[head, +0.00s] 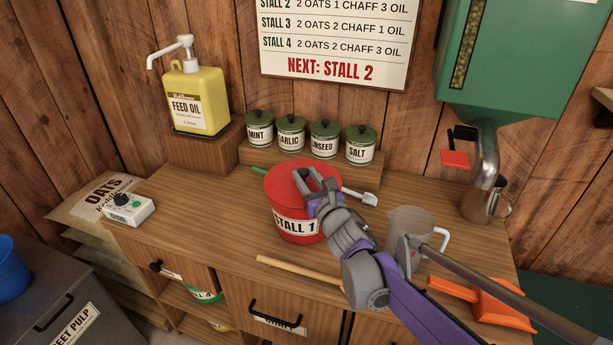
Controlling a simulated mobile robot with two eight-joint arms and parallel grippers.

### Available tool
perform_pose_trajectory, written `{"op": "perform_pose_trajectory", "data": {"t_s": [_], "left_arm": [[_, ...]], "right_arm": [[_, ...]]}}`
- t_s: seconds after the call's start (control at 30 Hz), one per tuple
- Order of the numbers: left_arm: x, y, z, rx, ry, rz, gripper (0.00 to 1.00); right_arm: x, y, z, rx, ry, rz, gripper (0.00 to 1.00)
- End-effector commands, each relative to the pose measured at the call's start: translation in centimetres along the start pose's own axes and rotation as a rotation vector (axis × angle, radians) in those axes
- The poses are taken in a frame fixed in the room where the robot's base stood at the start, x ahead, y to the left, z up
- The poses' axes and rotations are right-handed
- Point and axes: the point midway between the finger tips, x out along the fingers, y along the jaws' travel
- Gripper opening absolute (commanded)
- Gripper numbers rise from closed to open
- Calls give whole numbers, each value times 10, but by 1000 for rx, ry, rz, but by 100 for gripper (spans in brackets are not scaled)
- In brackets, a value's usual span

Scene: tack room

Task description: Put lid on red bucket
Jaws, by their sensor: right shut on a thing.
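The red bucket (287,236), labelled STALL 1, stands upright on the wooden counter in the middle of the head view. A red lid (283,182) covers its top and looks about level. I cannot tell whether it is fully seated or slightly above the rim. My right gripper (314,181) comes in from the lower right and is shut at the top of the lid, seemingly on its handle, which the fingers hide. The gripper and wrist also hide the right side of the bucket. My left gripper is out of view.
A grey jug (405,231) stands close to the right of my wrist, with an orange scoop (495,302) beyond it. A wooden stick (298,268) lies in front of the bucket. Several lidded jars (290,134) stand behind. The counter left of the bucket is clear up to a small white device (128,208).

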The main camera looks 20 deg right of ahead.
Motion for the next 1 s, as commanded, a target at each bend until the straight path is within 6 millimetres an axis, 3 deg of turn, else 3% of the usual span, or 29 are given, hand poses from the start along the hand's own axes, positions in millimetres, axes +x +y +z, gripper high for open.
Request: {"op": "perform_pose_trajectory", "data": {"t_s": [0.37,0.4,0.43,0.77,1.0], "left_arm": [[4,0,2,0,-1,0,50],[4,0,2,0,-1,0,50],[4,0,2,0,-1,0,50],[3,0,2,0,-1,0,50],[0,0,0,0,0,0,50]], "right_arm": [[0,0,-8,0,0,0,0],[0,0,-8,0,0,0,46],[0,0,-8,0,0,0,51],[-1,0,-7,0,0,0,53],[-19,0,-7,0,0,-1,53]]}}
